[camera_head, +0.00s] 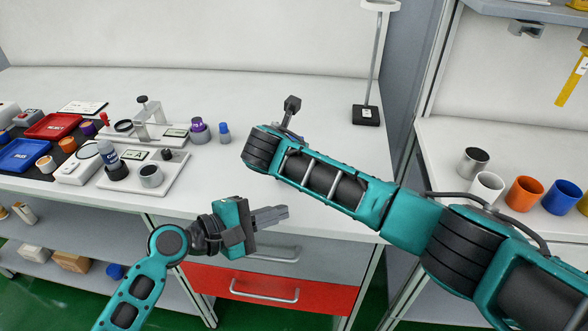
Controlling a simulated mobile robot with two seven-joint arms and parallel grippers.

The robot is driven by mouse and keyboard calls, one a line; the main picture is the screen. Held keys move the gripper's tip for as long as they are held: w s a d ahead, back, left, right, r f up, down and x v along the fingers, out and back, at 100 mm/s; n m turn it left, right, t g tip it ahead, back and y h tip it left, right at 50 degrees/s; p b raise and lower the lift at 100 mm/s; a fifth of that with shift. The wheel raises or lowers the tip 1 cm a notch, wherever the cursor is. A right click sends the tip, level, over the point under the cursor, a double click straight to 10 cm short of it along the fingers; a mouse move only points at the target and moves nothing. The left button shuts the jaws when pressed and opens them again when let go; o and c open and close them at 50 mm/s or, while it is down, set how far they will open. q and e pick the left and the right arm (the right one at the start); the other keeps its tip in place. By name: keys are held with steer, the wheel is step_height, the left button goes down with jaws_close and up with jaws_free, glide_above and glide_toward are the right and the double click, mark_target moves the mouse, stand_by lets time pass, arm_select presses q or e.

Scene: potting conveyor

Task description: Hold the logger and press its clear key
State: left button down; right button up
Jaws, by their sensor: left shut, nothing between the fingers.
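My left gripper (270,216) is shut and empty, in front of the bench edge and above the drawers. I cannot tell for certain which device is the logger, and no clear key can be made out. A white device with a round face (78,167) lies at the left of the bench. Small grey and white boxes (27,117) stand at the far left. All of these are well apart from my left gripper.
Red (53,126) and blue (19,156) trays lie at the left. A white plate (168,182) bears a cup, beside a small press stand (143,125). A pole with a dark base (366,115) stands at the back right.

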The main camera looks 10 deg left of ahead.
arm_select(q)
steer(key=shift+w, duration=0.1)
steer(key=shift+w+d, duration=0.2)
steer(key=shift+w, duration=1.95)
steer(key=shift+w+d, duration=0.15)
steer(key=shift+w, duration=2)
steer(key=shift+w, duration=0.45)
